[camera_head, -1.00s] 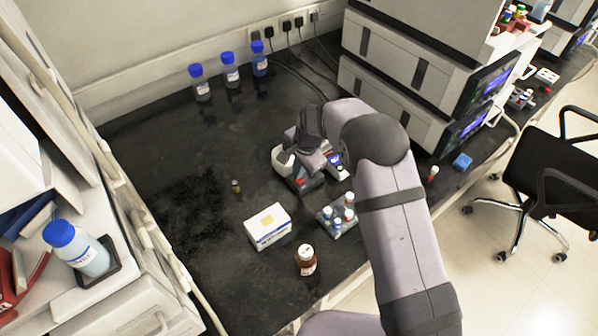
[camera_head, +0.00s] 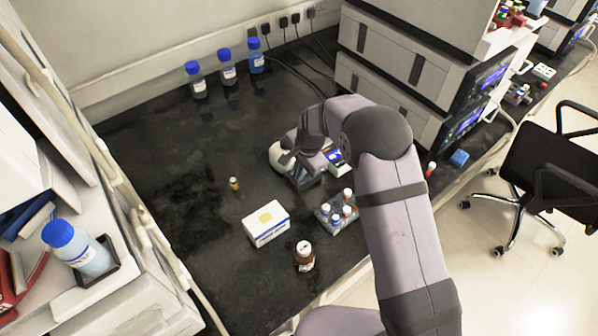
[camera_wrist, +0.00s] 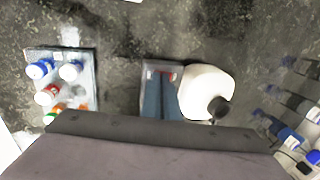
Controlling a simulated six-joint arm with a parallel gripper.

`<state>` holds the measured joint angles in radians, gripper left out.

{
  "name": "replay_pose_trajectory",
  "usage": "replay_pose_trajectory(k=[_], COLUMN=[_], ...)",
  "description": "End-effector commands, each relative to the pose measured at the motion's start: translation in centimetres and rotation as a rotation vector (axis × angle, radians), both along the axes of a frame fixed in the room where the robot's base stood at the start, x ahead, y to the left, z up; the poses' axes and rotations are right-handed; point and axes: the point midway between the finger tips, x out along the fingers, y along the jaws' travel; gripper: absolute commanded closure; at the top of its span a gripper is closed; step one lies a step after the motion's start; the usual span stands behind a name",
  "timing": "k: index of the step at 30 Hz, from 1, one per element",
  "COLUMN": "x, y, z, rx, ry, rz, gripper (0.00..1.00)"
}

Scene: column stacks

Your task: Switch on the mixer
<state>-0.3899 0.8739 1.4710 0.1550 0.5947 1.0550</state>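The mixer (camera_head: 275,154) stands on the black bench with a rounded white body; my gripper partly covers it. In the wrist view its white body (camera_wrist: 205,88) has a dark round part at its lower edge. A grey-blue boxy part with a small red patch (camera_wrist: 172,76) lies directly left of the white body. My gripper (camera_head: 304,163) is at the mixer, on its right side, pointing down. The wrist view shows only a broad dark and purple-grey edge below the mixer. I cannot make out the fingertips or whether they touch it.
A rack of capped tubes (camera_head: 338,216) stands close to the mixer, beside a white box (camera_head: 266,224) and a brown bottle (camera_head: 304,256). A small vial (camera_head: 234,184) stands left. Blue-capped bottles (camera_head: 228,72) line the back. Stacked instruments (camera_head: 400,70) rise at right. The left-middle bench is clear.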

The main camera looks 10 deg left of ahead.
Motion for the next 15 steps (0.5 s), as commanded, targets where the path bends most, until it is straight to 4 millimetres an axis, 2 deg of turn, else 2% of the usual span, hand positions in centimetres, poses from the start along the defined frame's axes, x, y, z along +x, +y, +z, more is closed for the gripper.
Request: replay_pose_trajectory(k=[5, 15], x=[-0.2, -0.8], y=[-0.2, -0.9], z=[1.1, 5.3], rx=[-0.001, 0.001], ry=[0.002, -0.004], rz=[-0.001, 0.0], gripper=[1.0, 1.0])
